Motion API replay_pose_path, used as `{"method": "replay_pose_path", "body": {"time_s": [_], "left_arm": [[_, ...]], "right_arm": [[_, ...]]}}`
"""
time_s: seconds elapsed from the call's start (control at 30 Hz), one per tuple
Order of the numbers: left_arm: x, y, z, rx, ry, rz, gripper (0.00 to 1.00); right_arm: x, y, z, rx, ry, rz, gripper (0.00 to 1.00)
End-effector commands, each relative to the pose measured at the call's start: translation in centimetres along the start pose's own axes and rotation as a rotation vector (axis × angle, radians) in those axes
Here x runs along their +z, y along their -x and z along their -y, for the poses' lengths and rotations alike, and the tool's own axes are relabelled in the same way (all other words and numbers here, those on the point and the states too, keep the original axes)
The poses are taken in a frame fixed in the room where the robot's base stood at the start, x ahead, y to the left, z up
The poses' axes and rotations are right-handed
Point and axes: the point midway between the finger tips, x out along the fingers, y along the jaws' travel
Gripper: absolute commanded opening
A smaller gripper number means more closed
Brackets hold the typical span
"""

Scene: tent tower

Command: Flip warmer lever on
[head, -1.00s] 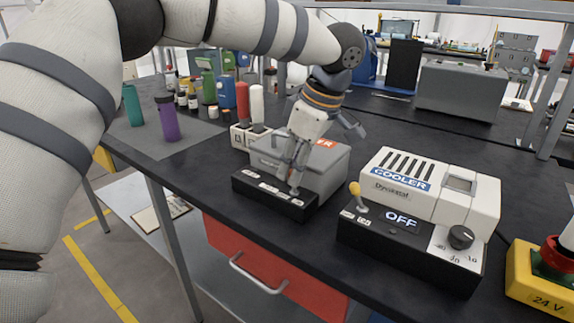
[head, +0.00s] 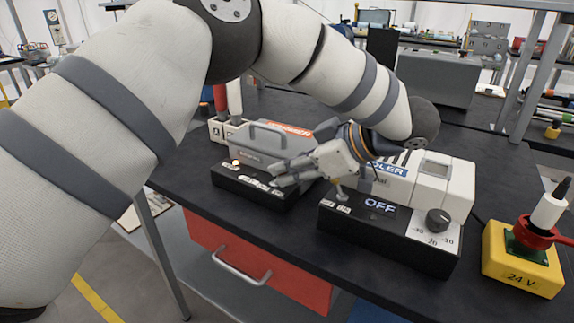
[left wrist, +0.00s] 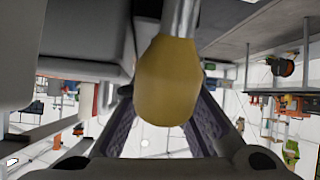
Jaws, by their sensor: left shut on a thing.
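The warmer (head: 265,143) is a grey box with an orange label, and a black base (head: 228,181) in front. A small orange-white light glows at the base's left end. My left gripper (head: 279,181) lies low and tilted over the base's right end, fingers pointing left. In the left wrist view, the yellow lever knob (left wrist: 167,85) on a metal stem (left wrist: 181,18) sits between its fingers, which are shut on it. In the head view the knob is hidden by the gripper. My right gripper is not in view.
The cooler (head: 447,180), with an OFF display and dial, stands close at the right. Its lever stem (head: 340,190) is just below my left wrist, its knob hidden. A yellow 24 V box (head: 520,262) is farther right. Red and white cylinders stand behind the warmer.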

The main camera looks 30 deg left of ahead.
Motion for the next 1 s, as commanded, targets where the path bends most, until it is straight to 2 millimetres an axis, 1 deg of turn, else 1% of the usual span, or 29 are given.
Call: {"method": "replay_pose_path", "body": {"time_s": [0.5, 0.53, 0.57, 0.87, 0.97, 1.0], "left_arm": [[0.0, 0.0, 0.0, 0.003, 0.002, -0.019, 0.0], [0.0, 0.0, 0.0, 0.003, 0.002, -0.019, 0.18], [0.0, 0.0, 0.0, 0.003, 0.002, -0.019, 0.22], [0.1, 0.1, 0.0, 0.003, 0.001, -0.018, 0.22], [0.1, 1.4, -0.1, 0.006, 0.002, -0.017, 0.22], [0.1, 2.3, -0.1, 0.006, 0.002, -0.017, 0.22]], "right_arm": [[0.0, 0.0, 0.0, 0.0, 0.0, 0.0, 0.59], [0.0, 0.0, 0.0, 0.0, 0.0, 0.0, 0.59], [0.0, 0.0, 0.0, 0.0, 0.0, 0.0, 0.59], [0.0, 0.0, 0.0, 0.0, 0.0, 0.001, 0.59], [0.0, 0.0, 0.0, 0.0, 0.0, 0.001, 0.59], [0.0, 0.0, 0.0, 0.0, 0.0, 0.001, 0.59]]}}
